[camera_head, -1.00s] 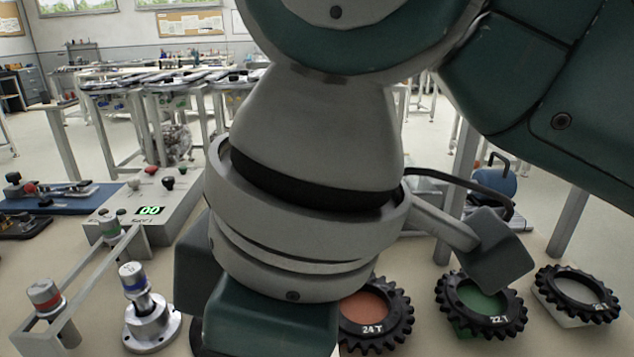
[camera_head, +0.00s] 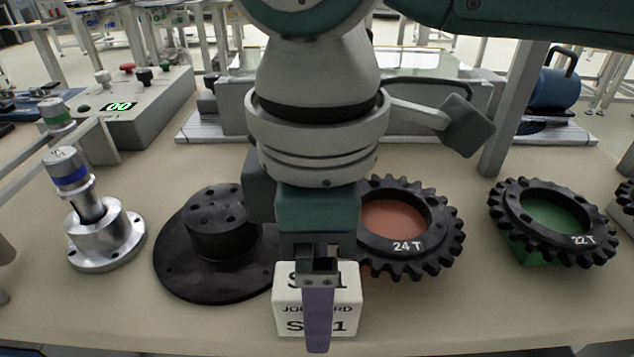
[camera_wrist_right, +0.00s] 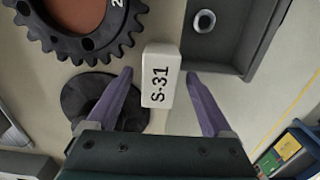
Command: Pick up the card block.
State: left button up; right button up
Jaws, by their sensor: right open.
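The card block (camera_head: 347,298) is a white block with black lettering, including "JOB CARD". It stands on the bench near the front in the head view, partly hidden by a purple finger. In the right wrist view its top reads "S-31" (camera_wrist_right: 160,75). My right gripper (camera_wrist_right: 158,74) is open and points down over it. One finger is on each side of the block, with a visible gap on both sides. In the head view the right gripper (camera_head: 318,325) shows mainly its near finger. My left gripper is not in view.
A black flanged hub (camera_head: 190,262) is left of the block. A black "24 T" gear ring (camera_head: 440,240) is close behind it on the right, with a "22 T" ring (camera_head: 570,255) farther right. The wrist view shows a dark grey tray (camera_wrist_right: 246,62) close by.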

notch_tip(320, 180, down, 2)
jog(key=shift+f, duration=0.25)
grip_shut()
dwell(0.6)
